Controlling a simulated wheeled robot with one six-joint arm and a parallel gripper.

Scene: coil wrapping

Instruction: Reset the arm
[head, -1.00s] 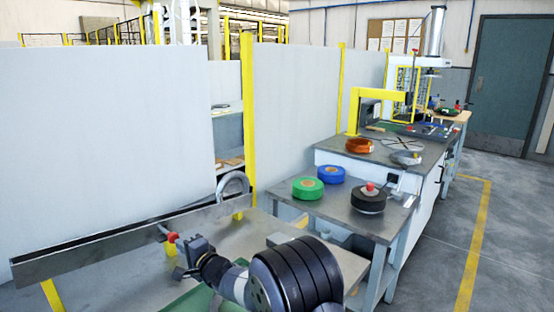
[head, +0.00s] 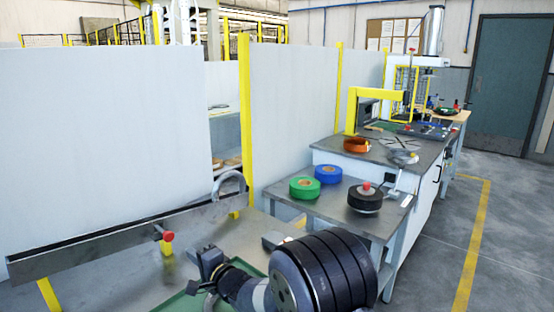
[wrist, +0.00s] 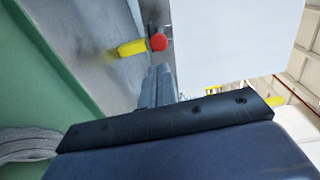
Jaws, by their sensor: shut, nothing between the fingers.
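My gripper (head: 204,262) is at the end of my arm, low in the head view, above the grey metal table (head: 105,278). Its narrow grey fingers also show in the wrist view (wrist: 157,86), pressed together with nothing between them. A red round button (head: 167,236) sits on the table's raised metal edge, to the left of and beyond my gripper. The button also shows in the wrist view (wrist: 158,42), past the fingertips, with a gap between.
A side table holds a green coil (head: 304,187), a blue coil (head: 328,174) and a black coil (head: 365,198). An orange coil (head: 357,145) lies on the workbench behind. White panels (head: 105,130) stand at the left. The floor (head: 510,240) at right is clear.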

